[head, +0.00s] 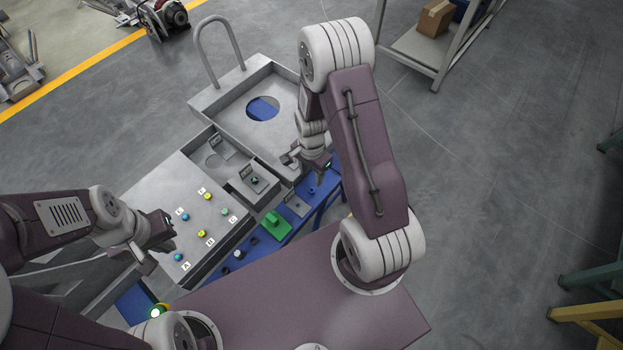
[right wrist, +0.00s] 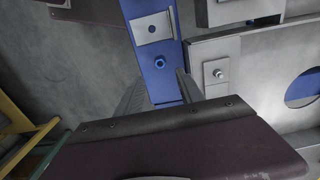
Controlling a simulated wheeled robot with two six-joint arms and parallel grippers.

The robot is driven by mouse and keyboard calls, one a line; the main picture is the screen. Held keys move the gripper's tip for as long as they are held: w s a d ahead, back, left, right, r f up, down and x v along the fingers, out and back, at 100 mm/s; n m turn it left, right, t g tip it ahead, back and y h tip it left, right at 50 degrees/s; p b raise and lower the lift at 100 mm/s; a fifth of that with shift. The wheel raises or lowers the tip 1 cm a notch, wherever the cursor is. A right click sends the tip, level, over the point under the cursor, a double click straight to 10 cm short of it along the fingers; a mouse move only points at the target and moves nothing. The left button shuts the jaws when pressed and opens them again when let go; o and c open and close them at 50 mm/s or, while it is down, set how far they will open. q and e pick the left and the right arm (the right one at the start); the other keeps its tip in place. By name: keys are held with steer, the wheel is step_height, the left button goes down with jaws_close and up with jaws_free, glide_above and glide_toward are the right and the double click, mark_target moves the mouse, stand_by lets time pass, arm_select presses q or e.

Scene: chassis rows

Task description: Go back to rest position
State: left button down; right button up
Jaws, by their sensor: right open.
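My left gripper (head: 162,248) is over the left part of the grey panel (head: 160,206) with blue and yellow knobs. Its two fingers look apart, with nothing seen between them. My right gripper (head: 308,172) hangs over the far end of the blue rail (head: 328,183), beside the grey trays. In the right wrist view its fingers (right wrist: 160,92) are apart and empty, with the blue rail (right wrist: 163,90) and a blue peg (right wrist: 159,62) seen between and beyond them.
A green block (head: 275,226) and small dark and white parts stand on the rail. A grey tray (head: 205,101) with a round hole and a loop handle lies behind. A shelf with a cardboard box (head: 435,18) stands at the upper right.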

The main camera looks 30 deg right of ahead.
steer(key=shift+r, duration=0.1)
steer(key=w+a+r+n+t+p, duration=0.1)
steer(key=w+a+r+n+t, duration=0.15)
steer(key=r, duration=1.05)
steer(key=s+a+r+n+g, duration=0.1)
steer(key=s+a+r+n, duration=0.1)
steer(key=s+n, duration=0.9)
steer(key=shift+r, duration=0.25)
